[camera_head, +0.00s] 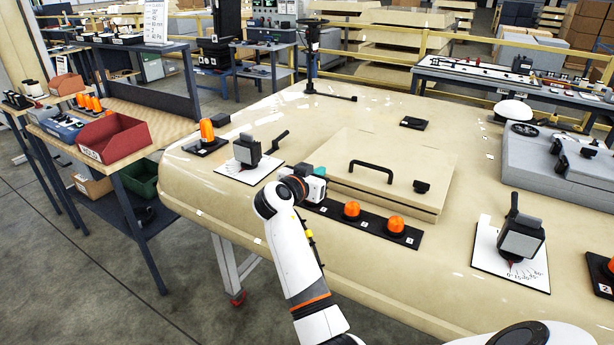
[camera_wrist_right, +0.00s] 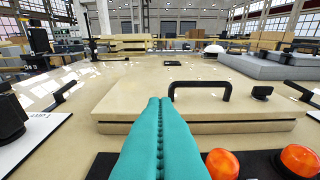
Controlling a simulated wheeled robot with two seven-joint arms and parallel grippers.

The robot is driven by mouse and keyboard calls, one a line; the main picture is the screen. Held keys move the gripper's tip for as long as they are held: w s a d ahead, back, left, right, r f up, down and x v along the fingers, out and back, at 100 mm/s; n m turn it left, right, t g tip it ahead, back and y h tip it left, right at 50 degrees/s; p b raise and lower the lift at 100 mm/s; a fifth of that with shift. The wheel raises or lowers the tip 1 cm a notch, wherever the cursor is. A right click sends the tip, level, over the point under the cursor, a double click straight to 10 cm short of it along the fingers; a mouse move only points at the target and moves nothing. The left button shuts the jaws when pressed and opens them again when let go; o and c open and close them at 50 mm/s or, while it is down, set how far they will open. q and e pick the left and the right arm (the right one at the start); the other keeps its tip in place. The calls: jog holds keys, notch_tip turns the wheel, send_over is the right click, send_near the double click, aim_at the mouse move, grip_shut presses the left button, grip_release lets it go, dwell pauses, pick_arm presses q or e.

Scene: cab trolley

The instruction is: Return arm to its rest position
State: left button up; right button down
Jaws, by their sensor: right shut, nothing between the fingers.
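My right arm reaches up from the bottom middle of the head view. Its gripper (camera_head: 319,172) is over the beige cab panel (camera_head: 450,255), at the near left corner of the raised hatch (camera_head: 385,165) and by the left end of the black lamp strip. In the right wrist view, the teal fingers (camera_wrist_right: 158,110) are pressed together, empty, and point toward the hatch with its black handle (camera_wrist_right: 199,86). Whether the fingers touch anything is not clear. My left gripper is not in view.
Orange lamps (camera_head: 351,210) sit on the black strip close to the gripper. Black lever units stand on white scale plates, one left (camera_head: 247,150) and one right (camera_head: 519,237). A red bin (camera_head: 113,138) is on the left bench.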

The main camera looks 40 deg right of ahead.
jog(key=s+a+f+n+y, duration=0.4)
jog(key=s+a+f, duration=0.1)
jog(key=s+f, duration=0.4)
jog(key=s+a+f+n+y, duration=0.3)
jog(key=s+a+f+n, duration=0.15)
jog(key=s+f, duration=0.4)
jog(key=s+a+f+n+g+y, duration=0.35)
jog(key=s+a+n+y, duration=0.4)
jog(key=s+a, duration=0.85)
notch_tip(320, 180, down, 24)
jog(key=s+d, duration=0.2)
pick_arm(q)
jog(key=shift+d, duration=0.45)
pick_arm(e)
jog(key=s+d+f+g, duration=0.2)
jog(key=s+d+f, duration=0.1)
jog(key=s+f, duration=1.4)
jog(key=shift+s+f, duration=0.15)
jog(key=shift+f, duration=0.55)
